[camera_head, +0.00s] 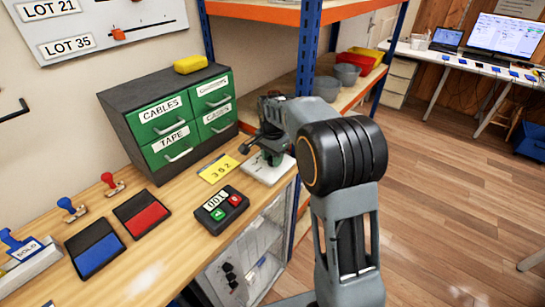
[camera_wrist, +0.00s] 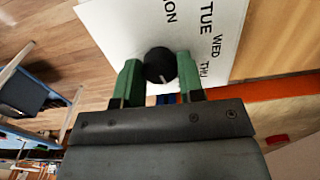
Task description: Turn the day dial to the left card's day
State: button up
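The day dial's white plate (camera_head: 262,174) lies at the right end of the wooden bench. In the wrist view the plate (camera_wrist: 120,20) shows MON partly cut off, then TUE, WED and THU around a round black knob (camera_wrist: 158,62). A white mark on the knob points toward the bottom of that view, below THU. My gripper (camera_wrist: 160,75) has its green fingers on both sides of the knob, seemingly touching it; it also shows over the plate in the head view (camera_head: 271,152). Labels beyond THU are hidden. I see no card with a day name.
Left of the dial are a yellow card (camera_head: 217,168) reading 352 and a counter box (camera_head: 222,210). A drawer cabinet (camera_head: 140,92) stands behind. Red (camera_head: 141,212) and blue (camera_head: 95,247) pads lie left. A blue shelf post (camera_head: 308,45) rises behind my arm.

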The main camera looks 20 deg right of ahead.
jog(key=c, duration=0.4)
